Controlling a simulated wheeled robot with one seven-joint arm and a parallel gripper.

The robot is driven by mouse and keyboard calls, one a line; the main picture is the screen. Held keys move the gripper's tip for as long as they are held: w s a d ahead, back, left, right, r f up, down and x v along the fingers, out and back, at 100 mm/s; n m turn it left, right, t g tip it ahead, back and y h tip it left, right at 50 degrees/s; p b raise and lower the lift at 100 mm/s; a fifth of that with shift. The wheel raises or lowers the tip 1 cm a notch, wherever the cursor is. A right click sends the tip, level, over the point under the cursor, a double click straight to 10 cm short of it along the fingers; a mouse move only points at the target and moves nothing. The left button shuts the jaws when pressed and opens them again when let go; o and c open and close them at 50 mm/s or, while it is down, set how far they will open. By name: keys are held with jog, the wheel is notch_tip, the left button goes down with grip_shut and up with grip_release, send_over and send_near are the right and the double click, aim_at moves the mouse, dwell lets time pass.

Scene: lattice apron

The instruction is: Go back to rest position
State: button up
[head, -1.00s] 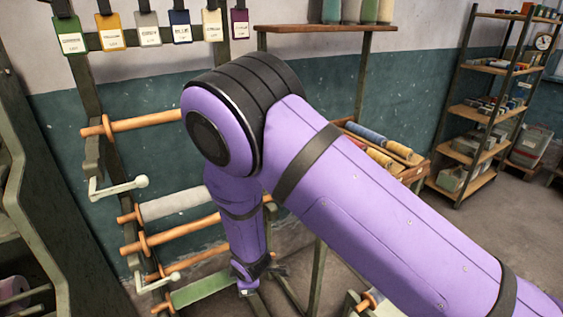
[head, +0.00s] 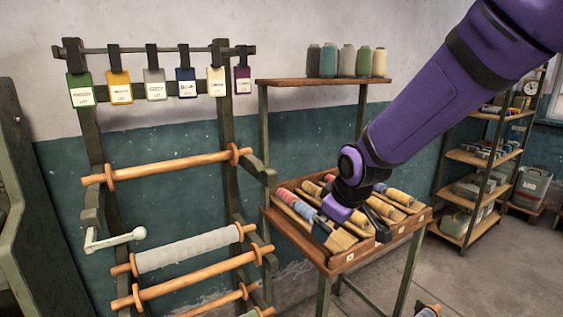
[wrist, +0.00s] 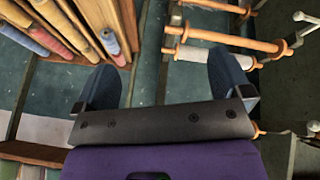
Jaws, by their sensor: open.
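My gripper (head: 350,234) hangs from my purple arm in the head view, in front of the wooden tray of spools. In the wrist view its two blue-grey fingers (wrist: 166,82) stand wide apart with nothing between them. The gap shows only the teal wall and frame parts beyond. The near part of the tray is partly hidden behind my gripper in the head view.
The wooden spool tray (head: 312,256) stands on legs. Left of it is a green frame with wooden rollers (head: 175,163), a grey-wrapped roller (head: 187,248) and hanging tags (head: 153,84). Shelves (head: 474,158) stand at the right.

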jog(key=s+d+r+m+h, duration=0.1)
jog(key=s+d+r+m, duration=0.3)
jog(key=s+d+r, duration=0.3)
jog(key=s+d+r+m, duration=0.5)
jog(key=s+d, duration=0.7)
jog(key=s, duration=0.5)
notch_tip(320, 180, up, 2)
jog(key=shift+s+r+m+t+h, duration=0.15)
jog(key=shift+s+m+t+h, duration=0.15)
jog(key=shift+h, duration=0.1)
